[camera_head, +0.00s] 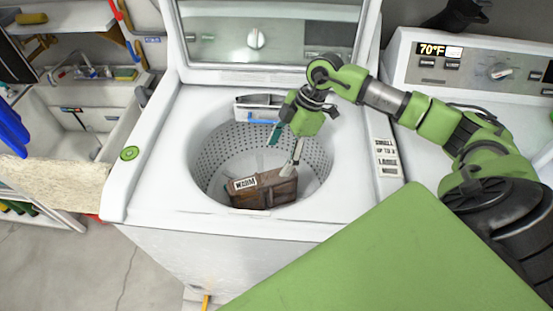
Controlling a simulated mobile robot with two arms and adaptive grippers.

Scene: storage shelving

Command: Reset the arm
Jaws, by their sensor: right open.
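My right arm reaches in from the right, green and grey, over an open top-loading washing machine (150,185). My right gripper (285,153) points down into the drum opening, its two fingers spread apart and empty. A brown box-like object (278,190) with a white label lies in the perforated drum (215,165), below and a little left of the right fingertip. I cannot tell whether that fingertip touches it. My left gripper is not in this view.
The washer's lid (330,40) stands raised behind the arm. A second machine with a lit display (440,51) is at the right. A sink (75,120) and shelving are at the left. Concrete floor (60,260) shows clear at the lower left.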

